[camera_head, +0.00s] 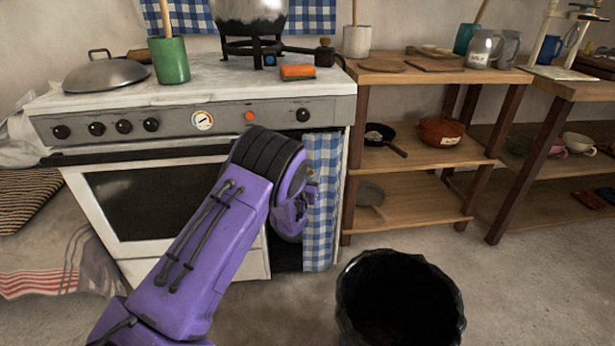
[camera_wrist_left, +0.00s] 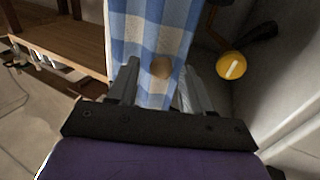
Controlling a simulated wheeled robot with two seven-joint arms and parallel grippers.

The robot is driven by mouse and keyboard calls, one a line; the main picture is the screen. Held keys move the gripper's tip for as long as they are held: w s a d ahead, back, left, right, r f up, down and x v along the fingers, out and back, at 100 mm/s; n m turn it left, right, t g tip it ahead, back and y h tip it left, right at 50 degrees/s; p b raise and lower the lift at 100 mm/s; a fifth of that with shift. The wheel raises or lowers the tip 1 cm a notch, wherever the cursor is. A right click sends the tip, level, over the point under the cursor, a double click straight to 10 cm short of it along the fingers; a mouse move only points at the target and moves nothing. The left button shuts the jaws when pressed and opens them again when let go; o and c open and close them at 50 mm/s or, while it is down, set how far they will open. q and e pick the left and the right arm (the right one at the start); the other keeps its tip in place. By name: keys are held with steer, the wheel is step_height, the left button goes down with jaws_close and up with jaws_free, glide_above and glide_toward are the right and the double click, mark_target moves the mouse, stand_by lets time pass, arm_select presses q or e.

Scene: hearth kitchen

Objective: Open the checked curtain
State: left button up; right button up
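The blue-and-white checked curtain (camera_head: 322,205) hangs under the right end of the stove top. Left of its lower part is a dark gap (camera_head: 286,256); my purple left arm hides the area above. My left gripper (camera_head: 306,193) is at the curtain's left side, its fingertips mostly hidden in the head view. In the left wrist view the gripper (camera_wrist_left: 158,70) is open, a finger on each side of a round wooden knob (camera_wrist_left: 161,68) in front of the curtain (camera_wrist_left: 150,30). I cannot tell whether the fingers touch the cloth. My right gripper is not in view.
The white stove (camera_head: 150,200) stands left of the curtain, a wooden shelf (camera_head: 420,160) right of it. A black bin (camera_head: 345,290) stands on the floor in front. A yellow round part (camera_wrist_left: 231,65) shows beside the curtain in the wrist view.

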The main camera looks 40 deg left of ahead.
arm_select(q)
steer(key=p+v, duration=0.1)
steer(key=v, duration=0.9)
steer(key=shift+s+p, duration=0.3)
steer(key=shift+p, duration=0.1)
steer(key=shift+d, duration=0.1)
steer(key=s+d+f+n+g+h, duration=0.1)
steer(key=s+d+f+g, duration=0.2)
steer(key=s+f, duration=0.45)
steer(key=s+d+f+n+g+h, duration=0.1)
steer(key=s+d+f+g, duration=0.1)
steer(key=s+f+g, duration=0.35)
steer(key=s+d+f+g+h, duration=0.1)
steer(key=s+d+f+g, duration=0.4)
steer(key=s, duration=0.6)
steer(key=s+d+f+h, duration=0.1)
steer(key=s+d+f, duration=0.2)
steer(key=s+f, duration=0.6)
step_height(320, 180, up, 23)
steer(key=s+p, duration=0.1)
steer(key=p, duration=2)
steer(key=shift+s+r+p, duration=0.2)
steer(key=shift+s+p, duration=0.05)
steer(key=shift+p, duration=0.1)
